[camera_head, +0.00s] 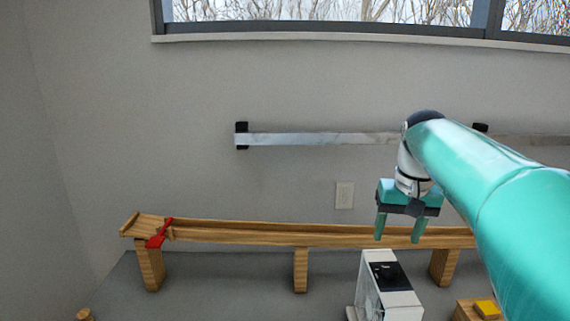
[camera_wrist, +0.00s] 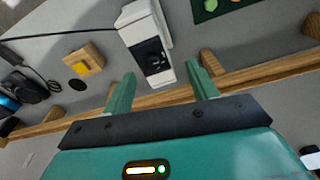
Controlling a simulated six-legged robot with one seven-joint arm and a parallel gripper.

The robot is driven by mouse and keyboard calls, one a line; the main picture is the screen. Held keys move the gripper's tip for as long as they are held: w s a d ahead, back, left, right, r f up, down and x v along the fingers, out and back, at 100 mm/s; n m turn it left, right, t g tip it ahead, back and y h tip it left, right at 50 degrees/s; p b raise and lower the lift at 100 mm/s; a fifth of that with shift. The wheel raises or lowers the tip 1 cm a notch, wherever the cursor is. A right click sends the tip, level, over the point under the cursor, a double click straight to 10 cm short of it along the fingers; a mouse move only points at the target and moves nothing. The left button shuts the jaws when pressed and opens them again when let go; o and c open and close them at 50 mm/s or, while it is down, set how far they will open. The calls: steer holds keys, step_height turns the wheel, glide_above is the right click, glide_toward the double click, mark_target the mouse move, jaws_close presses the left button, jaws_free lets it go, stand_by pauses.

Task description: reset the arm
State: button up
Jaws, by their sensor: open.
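My gripper (camera_head: 398,238) hangs from my teal arm at the right of the head view, fingers pointing down. Its two teal fingers are apart with nothing between them. It is in front of or above the wooden rail (camera_head: 270,236); I cannot tell the exact gap. In the wrist view my gripper (camera_wrist: 160,88) also shows open and empty, with the white device (camera_wrist: 141,28) beyond the fingertips.
The white device with a black panel (camera_head: 388,276) stands below my gripper. A red piece (camera_head: 159,234) lies at the rail's left end. A wooden block with a yellow top (camera_head: 486,309) is at the lower right. A metal bar (camera_head: 320,139) runs along the wall.

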steer(key=s+a+f+t, duration=0.1)
steer(key=s+a+f, duration=0.1)
steer(key=s+f, duration=0.2)
steer(key=s+a+f+n+t, duration=0.1)
steer(key=s+a+f, duration=0.2)
steer(key=s, duration=0.6)
steer(key=s+a+f+t, duration=0.2)
steer(key=s+f, duration=0.2)
steer(key=s, duration=0.3)
steer(key=shift+a+f+n, duration=0.3)
steer(key=shift+a, duration=0.1)
